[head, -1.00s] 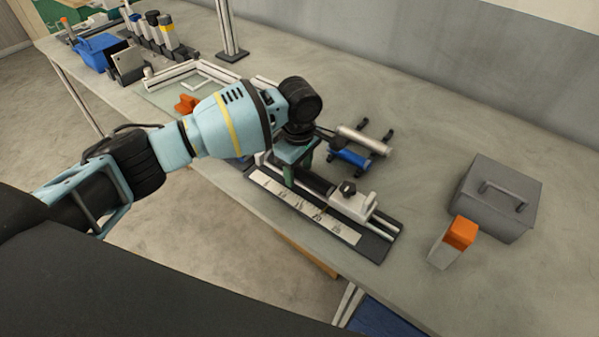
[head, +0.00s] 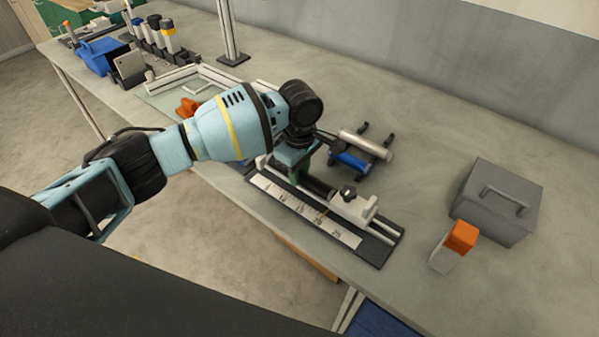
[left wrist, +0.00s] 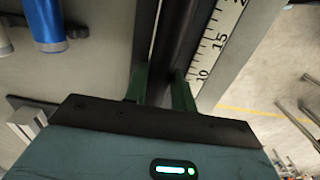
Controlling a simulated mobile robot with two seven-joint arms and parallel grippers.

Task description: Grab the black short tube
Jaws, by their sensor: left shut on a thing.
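The black short tube (head: 318,186) lies along a rail fixture with a ruler strip on the grey workbench. In the left wrist view the tube (left wrist: 178,35) runs up between my green fingers. My left gripper (head: 303,172) comes down over the tube from above, and its fingers are shut on it. In the left wrist view the gripper (left wrist: 162,88) has one finger on each side of the tube. The tube's far end is hidden behind my wrist in the head view. My right gripper is not in view.
A white clamp block (head: 352,204) with a black knob sits on the fixture beside the tube. A rack with a white and a blue roller (head: 350,161) stands behind. A grey case (head: 497,200) and an orange-topped block (head: 455,246) are at right. Bench between is clear.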

